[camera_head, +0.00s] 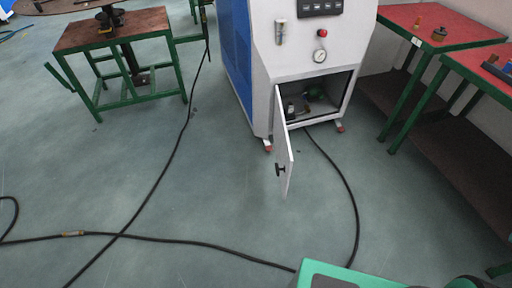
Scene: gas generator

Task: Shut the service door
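The service door (284,150) is a narrow white panel low on the front of the white and blue gas generator (262,60). It stands open, swung out from the left side of the opening, and is seen nearly edge-on. A small black handle (280,170) sticks out near its free edge. The open compartment (335,88) shows dark inside, with green and metal parts. My gripper is not in this view, so I cannot see whether it is open or shut.
Black hoses (180,241) run across the green floor, one beneath the generator near the door. Red-topped tables (455,28) with green legs stand at the right. A brown-topped workbench (112,28) stands at the upper left. Floor left of the door is mostly clear.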

